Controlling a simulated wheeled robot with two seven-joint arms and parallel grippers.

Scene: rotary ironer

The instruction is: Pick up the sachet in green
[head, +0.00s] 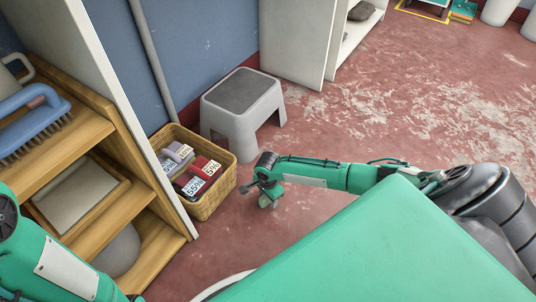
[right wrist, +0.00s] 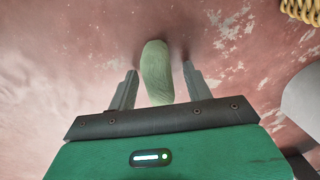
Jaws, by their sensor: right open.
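The green sachet (right wrist: 157,72) is a pale green, rounded, elongated thing in the right wrist view. It appears between the two grey fingers of my right gripper (right wrist: 160,76), with a visible gap on each side. In the head view the sachet (head: 265,202) is a small pale green patch just under the right gripper (head: 262,188), partly hidden by it. My right gripper is open and points down at the red floor. I cannot tell how far the sachet sits from the floor. My left arm shows at the lower left of the head view, but its gripper is out of frame.
A wicker basket (head: 215,199) with several labelled packs stands just left of the right gripper. A grey step stool (head: 236,119) is behind. A wooden shelf (head: 108,122) with a blue brush (head: 35,115) stands at left. The worn red floor (head: 400,110) is clear at right.

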